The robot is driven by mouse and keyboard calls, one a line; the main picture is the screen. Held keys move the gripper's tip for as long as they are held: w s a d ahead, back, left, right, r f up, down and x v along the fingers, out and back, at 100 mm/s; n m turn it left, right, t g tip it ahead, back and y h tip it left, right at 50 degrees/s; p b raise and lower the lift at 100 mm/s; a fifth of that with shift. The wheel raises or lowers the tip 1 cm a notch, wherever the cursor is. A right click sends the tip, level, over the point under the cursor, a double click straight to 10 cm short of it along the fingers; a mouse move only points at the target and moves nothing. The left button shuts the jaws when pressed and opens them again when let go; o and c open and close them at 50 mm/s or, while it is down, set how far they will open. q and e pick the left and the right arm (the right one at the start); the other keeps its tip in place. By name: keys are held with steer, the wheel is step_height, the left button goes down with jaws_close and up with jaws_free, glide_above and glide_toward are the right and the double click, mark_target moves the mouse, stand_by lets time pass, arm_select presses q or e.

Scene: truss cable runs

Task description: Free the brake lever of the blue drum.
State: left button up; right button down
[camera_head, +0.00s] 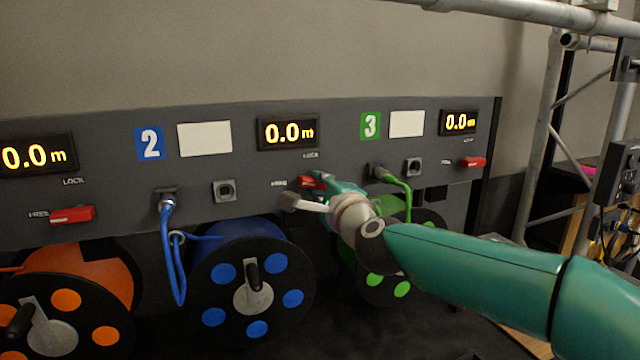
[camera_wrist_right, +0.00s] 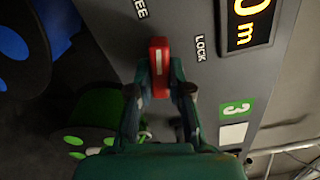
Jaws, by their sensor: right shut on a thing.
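The blue drum (camera_head: 250,283) stands below the dark panel, under the blue "2" label (camera_head: 149,144). Its red brake lever (camera_head: 309,182) is on the panel below the middle display, close to the FREE mark, with a LOCK mark above it. My right gripper (camera_head: 322,186) is at this lever and hides part of it. In the right wrist view the lever (camera_wrist_right: 160,66) stands between the two fingers (camera_wrist_right: 160,88), and the gripper is shut on it. The lever's exact angle is hard to tell. My left gripper is not in view.
An orange drum (camera_head: 84,275) stands at the left and a green drum (camera_head: 388,288) at the right, partly behind my right arm. Their red levers (camera_head: 72,215) and (camera_head: 473,162) are apart from my gripper. Blue cable (camera_head: 166,250) and green cable (camera_head: 407,196) hang from panel sockets.

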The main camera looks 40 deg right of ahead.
steer(key=shift+a+f+n, duration=0.1)
steer(key=shift+f+n, duration=0.15)
steer(key=shift+n, duration=1.15)
steer(key=shift+f+p, duration=0.1)
steer(key=shift+p, duration=0.2)
steer(key=c, duration=1.1)
jaws_free()
steer(key=shift+r, duration=0.2)
steer(key=shift+s+a, duration=0.1)
steer(key=shift+s, duration=0.3)
steer(key=v, duration=1.1)
steer(key=shift+f, duration=0.15)
